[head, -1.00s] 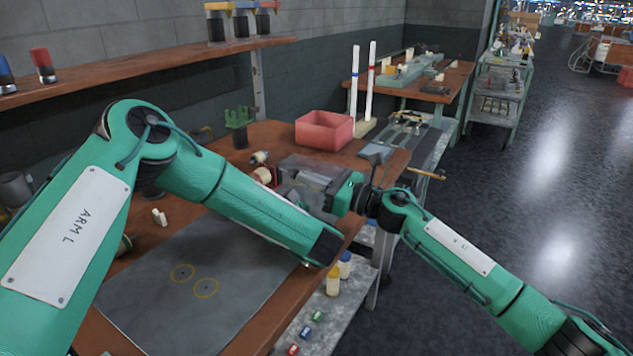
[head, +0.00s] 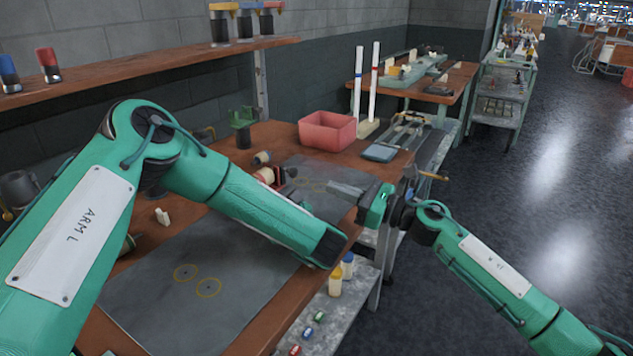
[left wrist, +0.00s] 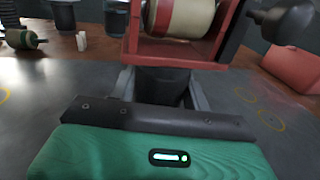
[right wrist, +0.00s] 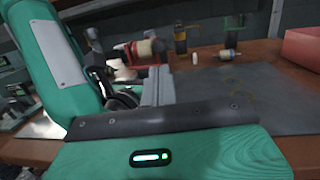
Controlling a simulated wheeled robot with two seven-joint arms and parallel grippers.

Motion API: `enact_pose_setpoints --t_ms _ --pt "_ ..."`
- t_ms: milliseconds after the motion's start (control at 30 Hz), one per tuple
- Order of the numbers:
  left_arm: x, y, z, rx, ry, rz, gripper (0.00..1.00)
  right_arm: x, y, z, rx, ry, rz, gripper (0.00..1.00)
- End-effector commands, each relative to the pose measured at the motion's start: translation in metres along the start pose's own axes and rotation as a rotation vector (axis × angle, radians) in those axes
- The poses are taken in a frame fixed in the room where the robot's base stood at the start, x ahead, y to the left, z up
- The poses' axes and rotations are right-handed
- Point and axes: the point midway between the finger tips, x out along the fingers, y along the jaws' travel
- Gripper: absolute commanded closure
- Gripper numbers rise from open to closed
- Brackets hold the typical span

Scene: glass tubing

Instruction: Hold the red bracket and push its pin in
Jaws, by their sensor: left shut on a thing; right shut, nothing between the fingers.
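The red bracket (left wrist: 178,52) fills the upper left wrist view, with a cream roller with red bands (left wrist: 180,18) in it. My left gripper (left wrist: 160,88) is shut on the bracket from below. A dark grey knob (left wrist: 287,18) shows beside the bracket's right side; it may be the pin's head, and how deep it sits cannot be told. In the right wrist view the bracket (right wrist: 140,66) is ahead, partly behind my fingers. My right gripper (head: 338,188) is shut and empty, apart from the bracket in the head view.
A red bin (head: 327,131), a green holder (head: 241,122) and two white upright rods (head: 374,85) stand at the back. A grey mat (head: 170,300) with two yellow rings lies in front. A shelf (head: 150,66) runs along the wall. My left forearm crosses over the bench.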

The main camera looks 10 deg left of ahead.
Motion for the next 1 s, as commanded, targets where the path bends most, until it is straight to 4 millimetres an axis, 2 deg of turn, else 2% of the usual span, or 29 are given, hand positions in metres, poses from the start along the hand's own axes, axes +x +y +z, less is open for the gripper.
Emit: enact_pose_setpoints --t_ms 33,100,300,467,800,833,933,1000 --pt "0.000 0.000 0.000 0.000 0.001 -0.001 0.87 -0.013 -0.001 -0.001 0.000 0.001 -0.003 1.00" --pt "0.000 0.000 0.000 0.000 0.001 0.000 0.87 -0.027 0.000 -0.001 0.001 0.001 -0.002 1.00" --pt "0.000 0.000 0.000 0.000 0.001 0.000 0.87 -0.054 0.000 0.000 0.000 0.000 -0.001 1.00" --pt "0.000 0.000 0.000 0.000 0.000 0.001 0.87 -0.061 0.000 0.000 -0.001 0.000 0.001 1.00" --pt "0.001 0.000 0.000 0.000 0.000 0.002 0.87 -0.061 0.000 0.000 -0.001 0.000 0.001 1.00" --pt "0.001 0.000 0.000 0.000 0.000 0.002 0.50 -0.061 0.000 0.000 -0.001 0.000 0.000 1.00" --pt "0.001 0.000 0.000 0.000 0.000 0.002 0.30 -0.061 0.000 0.001 -0.001 0.000 0.000 1.00" --pt "0.001 0.000 0.000 0.000 0.000 0.002 0.27 -0.061 0.000 0.001 -0.001 0.000 0.000 1.00"
